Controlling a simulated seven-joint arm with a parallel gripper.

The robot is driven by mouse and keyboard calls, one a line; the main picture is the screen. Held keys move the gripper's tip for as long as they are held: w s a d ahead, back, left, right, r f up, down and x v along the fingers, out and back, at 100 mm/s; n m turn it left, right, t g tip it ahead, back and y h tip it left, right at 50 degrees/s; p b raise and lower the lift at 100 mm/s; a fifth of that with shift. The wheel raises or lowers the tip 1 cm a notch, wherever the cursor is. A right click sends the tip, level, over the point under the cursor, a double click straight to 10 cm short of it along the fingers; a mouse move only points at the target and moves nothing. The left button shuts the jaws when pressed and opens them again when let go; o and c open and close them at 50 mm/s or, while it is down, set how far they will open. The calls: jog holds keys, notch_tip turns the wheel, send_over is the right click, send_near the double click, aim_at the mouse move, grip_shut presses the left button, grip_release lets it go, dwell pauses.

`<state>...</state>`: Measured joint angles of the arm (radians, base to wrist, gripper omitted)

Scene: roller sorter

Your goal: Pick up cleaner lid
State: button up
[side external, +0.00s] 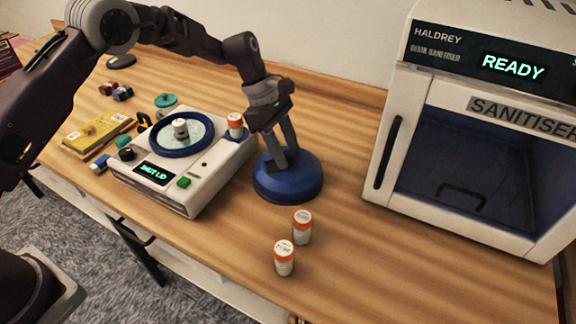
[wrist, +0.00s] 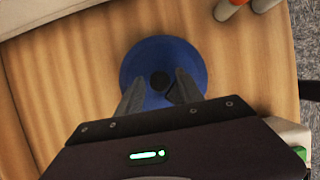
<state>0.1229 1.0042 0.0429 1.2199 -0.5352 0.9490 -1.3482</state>
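The cleaner lid, a round dark-blue disc (side external: 288,191), lies on the wooden table right of the white cleaner. In the wrist view the lid (wrist: 158,48) shows a dark knob (wrist: 160,82) at its middle. My gripper (side external: 284,160) points down over the lid. In the wrist view my gripper (wrist: 160,88) is open, with one finger to each side of the knob; I cannot tell how far down they reach. The side view hides the knob behind the fingers. The cleaner (side external: 206,178) has a blue ring around its open top, with a small white item inside.
Two orange-capped bottles (side external: 302,227) (side external: 284,259) stand in front of the lid. Another bottle (side external: 235,124) stands at the cleaner's right edge. The sanitiser (side external: 396,220) stands on the right, its display reading READY. Bare table lies between the lid and sanitiser.

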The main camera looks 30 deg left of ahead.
grip_shut()
dwell(1.2)
